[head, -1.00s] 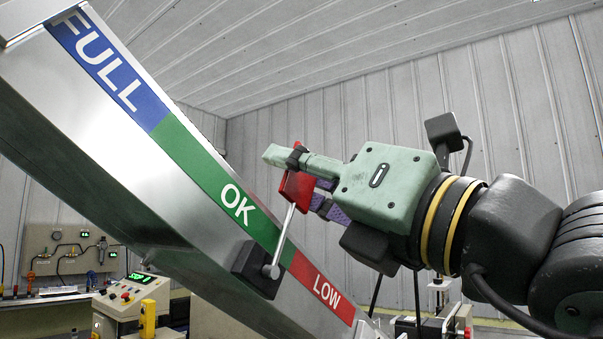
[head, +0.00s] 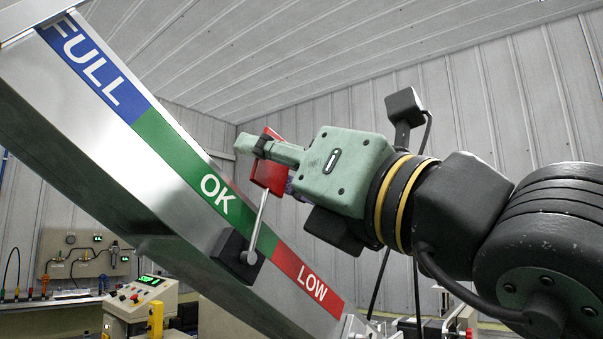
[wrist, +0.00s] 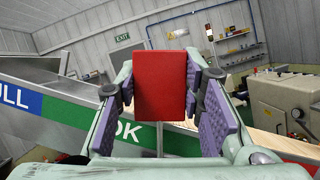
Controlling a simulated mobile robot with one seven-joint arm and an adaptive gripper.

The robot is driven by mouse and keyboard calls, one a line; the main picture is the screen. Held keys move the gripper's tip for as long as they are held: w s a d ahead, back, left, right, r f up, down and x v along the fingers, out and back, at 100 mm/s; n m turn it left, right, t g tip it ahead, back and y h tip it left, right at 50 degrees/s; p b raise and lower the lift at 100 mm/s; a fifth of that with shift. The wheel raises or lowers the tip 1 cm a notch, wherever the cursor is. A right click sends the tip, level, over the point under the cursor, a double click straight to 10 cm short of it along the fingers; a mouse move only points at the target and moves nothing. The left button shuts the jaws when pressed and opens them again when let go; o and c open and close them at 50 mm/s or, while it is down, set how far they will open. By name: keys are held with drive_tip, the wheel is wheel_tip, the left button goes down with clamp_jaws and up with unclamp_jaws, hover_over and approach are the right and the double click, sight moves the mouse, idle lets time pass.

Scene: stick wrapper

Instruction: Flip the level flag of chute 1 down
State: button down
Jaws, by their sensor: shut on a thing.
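The level flag (head: 268,176) is a red plate on a thin metal rod (head: 258,222). The rod rises from a black pivot block (head: 232,250) on the side of the chute (head: 110,170), near the OK and LOW border. The flag stands up, leaning slightly right. My gripper (head: 262,155) comes from the right and is shut on the red flag. In the wrist view the flag (wrist: 160,85) sits between the purple finger pads, its rod below it. The far finger is mostly hidden in the head view.
The chute slopes down to the right, with blue FULL (head: 95,70), green OK (head: 200,180) and red LOW (head: 308,280) bands. A control box (head: 138,300) and a wall panel (head: 85,255) stand at the lower left. Open air lies above the flag.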

drive_tip(key=shift+s+a+r+n+g+y+b, duration=0.1)
drive_tip(key=shift+s+a+n+g+y+b, duration=0.15)
drive_tip(key=shift+n, duration=0.35)
drive_tip(key=shift+s+a+n+g+y+b, duration=0.15)
drive_tip(key=shift+s+n+y, duration=0.15)
drive_tip(key=shift+n, duration=0.3)
drive_tip(key=shift+s+a+r+n+g+y+b, duration=0.1)
drive_tip(key=shift+s+a+n+g+y, duration=0.15)
drive_tip(key=shift+n, duration=0.4)
drive_tip(key=shift+s+a+n+g+y+b, duration=0.1)
drive_tip(key=shift+s+a+n+g+y, duration=0.25)
drive_tip(key=shift+n, duration=0.35)
drive_tip(key=shift+s+a+r+n+g+y+b, duration=0.15)
drive_tip(key=shift+s+n+g, duration=0.2)
drive_tip(key=shift+n, duration=0.3)
drive_tip(key=shift+d+f, duration=0.1)
drive_tip(key=c, duration=1)
unclamp_jaws()
drive_tip(key=shift+c, duration=0.2)
drive_tip(key=shift+f, duration=0.1)
drive_tip(key=v, duration=0.8)
